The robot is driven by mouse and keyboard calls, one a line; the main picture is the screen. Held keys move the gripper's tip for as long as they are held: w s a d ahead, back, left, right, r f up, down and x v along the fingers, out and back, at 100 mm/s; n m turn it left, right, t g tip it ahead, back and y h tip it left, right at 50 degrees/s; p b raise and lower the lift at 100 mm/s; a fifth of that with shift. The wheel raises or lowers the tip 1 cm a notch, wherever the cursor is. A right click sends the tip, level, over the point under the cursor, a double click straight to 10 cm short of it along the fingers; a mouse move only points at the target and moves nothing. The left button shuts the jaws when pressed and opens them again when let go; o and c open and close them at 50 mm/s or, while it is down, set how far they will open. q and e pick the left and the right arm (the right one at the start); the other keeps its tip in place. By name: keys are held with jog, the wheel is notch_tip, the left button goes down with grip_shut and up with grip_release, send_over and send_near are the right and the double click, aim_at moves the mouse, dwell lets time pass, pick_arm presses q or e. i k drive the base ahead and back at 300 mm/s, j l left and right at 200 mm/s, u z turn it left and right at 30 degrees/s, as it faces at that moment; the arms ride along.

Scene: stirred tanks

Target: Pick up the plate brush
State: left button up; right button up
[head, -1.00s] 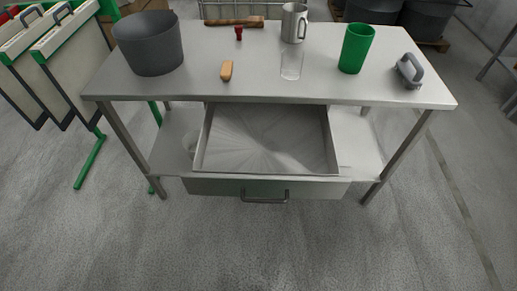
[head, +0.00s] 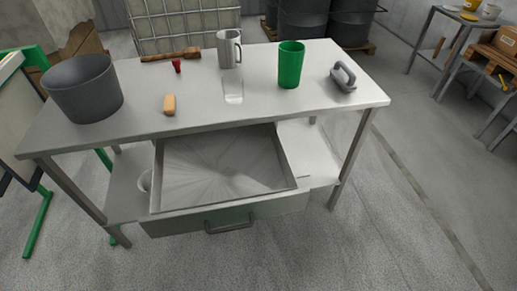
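A grey block with a raised loop handle (head: 343,77), which looks like the plate brush, rests near the right end of the steel table (head: 215,112). Its underside is hidden, so I cannot see bristles. A small orange-tan block (head: 169,104) lies near the table's front edge, left of the middle. A long brown wooden-handled tool (head: 170,55) lies along the back edge. Neither of my grippers shows in the head view.
A dark grey pot (head: 84,88), a metal jug (head: 229,49), a clear glass (head: 233,90), a green cup (head: 290,64) and a small red item (head: 177,66) stand on the table. An empty drawer (head: 231,214) juts out below.

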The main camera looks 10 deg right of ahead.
aim_at(345, 76)
jog(key=u, duration=0.2)
jog(key=i+l+u, duration=0.15)
jog(key=l+u, duration=0.25)
jog(key=l, duration=0.25)
jog(key=i+l+u, duration=0.1)
jog(key=l+u, duration=0.3)
jog(key=l, duration=0.25)
